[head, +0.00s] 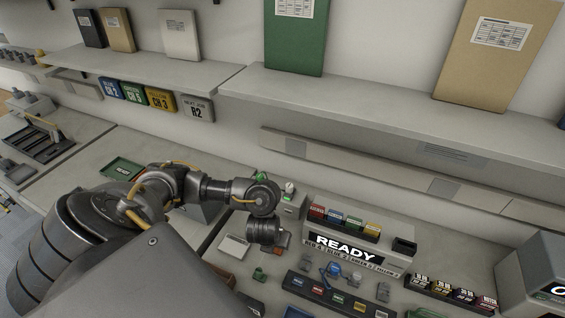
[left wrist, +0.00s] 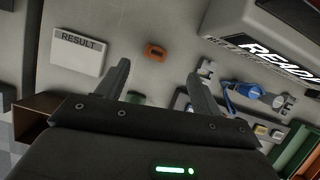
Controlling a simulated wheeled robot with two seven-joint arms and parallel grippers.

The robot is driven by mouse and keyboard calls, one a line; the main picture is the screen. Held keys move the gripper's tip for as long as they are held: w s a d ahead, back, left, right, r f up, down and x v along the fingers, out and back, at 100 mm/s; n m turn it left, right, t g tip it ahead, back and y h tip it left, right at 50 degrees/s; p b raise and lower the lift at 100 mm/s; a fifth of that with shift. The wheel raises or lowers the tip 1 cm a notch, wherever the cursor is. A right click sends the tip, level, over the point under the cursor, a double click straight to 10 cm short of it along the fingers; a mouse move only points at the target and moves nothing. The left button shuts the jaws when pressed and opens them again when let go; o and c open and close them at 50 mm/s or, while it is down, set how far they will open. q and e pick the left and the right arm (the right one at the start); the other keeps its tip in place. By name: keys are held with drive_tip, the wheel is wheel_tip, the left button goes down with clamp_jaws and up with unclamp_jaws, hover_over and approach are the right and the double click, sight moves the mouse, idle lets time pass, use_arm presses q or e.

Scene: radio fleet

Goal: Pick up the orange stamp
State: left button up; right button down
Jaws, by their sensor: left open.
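The orange stamp (left wrist: 155,53) is a small orange block with a dark slot in its middle, lying on the grey desk in the left wrist view. It shows ahead of and between my left gripper's fingertips (left wrist: 159,76), apart from them. My left gripper is open and empty. In the head view my left gripper (head: 267,234) hangs over the desk. My right gripper is not in view.
A white RESULT card (left wrist: 79,51) lies left of the stamp, and a small green item (head: 259,274) lies nearby. The READY console (head: 370,246) stands to the right. Blue-handled tools (left wrist: 243,90) and a dark rack of coloured labels (head: 322,293) are close by.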

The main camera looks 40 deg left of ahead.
use_arm(q)
drive_tip(key=b+x, duration=0.2)
drive_tip(key=x, duration=0.1)
drive_tip(key=s+b+x, duration=0.1)
drive_tip(key=b, duration=0.1)
drive_tip(key=shift+w+a+f, duration=0.1)
drive_tip(key=shift+a+f, duration=0.2)
drive_tip(key=shift+f, duration=0.05)
drive_tip(key=shift+w+a+f, duration=0.1)
drive_tip(key=shift+w+f, duration=0.25)
drive_tip(key=shift+f, duration=0.05)
drive_tip(key=shift+w+f, duration=0.1)
drive_tip(key=shift+f, duration=0.1)
drive_tip(key=b+x, duration=0.2)
drive_tip(key=x, duration=0.1)
drive_tip(key=shift+w+f, duration=0.1)
drive_tip(key=shift+f, duration=0.2)
drive_tip(key=shift+w+a+f, duration=0.1)
drive_tip(key=shift+w+f, duration=0.2)
drive_tip(key=shift+f, duration=0.15)
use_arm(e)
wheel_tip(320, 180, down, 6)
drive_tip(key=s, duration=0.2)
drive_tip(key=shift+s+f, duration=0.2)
use_arm(q)
drive_tip(key=shift+c, duration=0.5)
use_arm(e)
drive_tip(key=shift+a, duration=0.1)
